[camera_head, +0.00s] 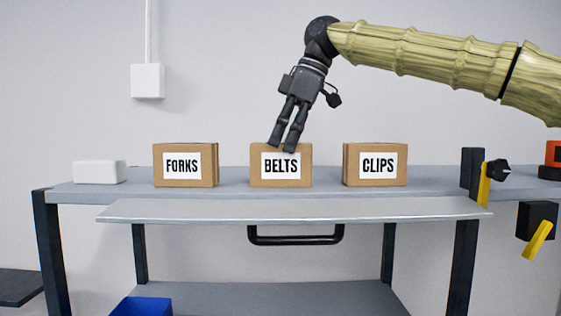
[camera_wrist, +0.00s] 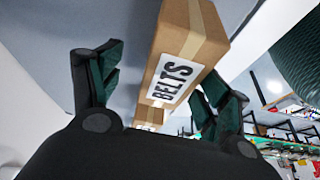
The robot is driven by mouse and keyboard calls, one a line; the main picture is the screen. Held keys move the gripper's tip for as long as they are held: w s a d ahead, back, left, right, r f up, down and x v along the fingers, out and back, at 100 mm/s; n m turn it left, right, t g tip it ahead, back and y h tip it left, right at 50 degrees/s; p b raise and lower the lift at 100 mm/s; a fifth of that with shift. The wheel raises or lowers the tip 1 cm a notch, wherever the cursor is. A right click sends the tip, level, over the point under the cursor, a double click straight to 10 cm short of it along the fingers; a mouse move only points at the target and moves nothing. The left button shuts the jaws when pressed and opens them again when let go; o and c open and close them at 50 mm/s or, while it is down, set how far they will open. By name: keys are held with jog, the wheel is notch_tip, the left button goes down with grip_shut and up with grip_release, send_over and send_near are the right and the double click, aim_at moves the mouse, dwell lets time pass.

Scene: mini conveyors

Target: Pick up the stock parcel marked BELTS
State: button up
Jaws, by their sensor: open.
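The BELTS parcel (camera_head: 262,180) is a brown cardboard box with a white label, upright in the middle of a row of three on the grey table. My gripper (camera_head: 281,148) points down at it, its fingertips overlapping the parcel's top edge in the head view. In the wrist view the BELTS parcel (camera_wrist: 188,55) shows between the open fingers of my gripper (camera_wrist: 160,90), with its label facing the camera. The fingers look apart from its sides there. Whether either finger touches it, I cannot tell.
The FORKS parcel (camera_head: 184,182) stands to the left and the CLIPS parcel (camera_head: 374,182) to the right, with gaps between. A white block (camera_head: 99,172) lies at the table's left end. A lower front ledge (camera_head: 290,210) has a black handle (camera_head: 296,240). Yellow-handled fixtures (camera_head: 484,185) are at right.

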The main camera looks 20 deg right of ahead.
aim_at(274, 162)
jog(key=shift+w+a+f, duration=0.1)
jog(key=shift+w+f, duration=0.2)
jog(key=shift+w, duration=0.1)
jog(key=shift+s+a+f+p, duration=0.25)
jog(key=shift+s+f+p, duration=0.05)
jog(key=shift+s+p, duration=0.3)
jog(key=shift+s+a+f+p, duration=0.2)
jog(key=shift+s+f+p, duration=0.1)
jog(key=shift+s+p, duration=0.2)
jog(key=f, duration=0.1)
jog(key=w+a+f+p, duration=0.1)
jog(key=f, duration=0.1)
jog(key=shift+w, duration=0.2)
jog(key=shift+s+r, duration=0.1)
jog(key=shift+s, duration=0.35)
jog(key=shift+w, duration=0.25)
jog(key=c, duration=1)
jog(key=shift+s, duration=0.1)
jog(key=shift+c, duration=1.2)
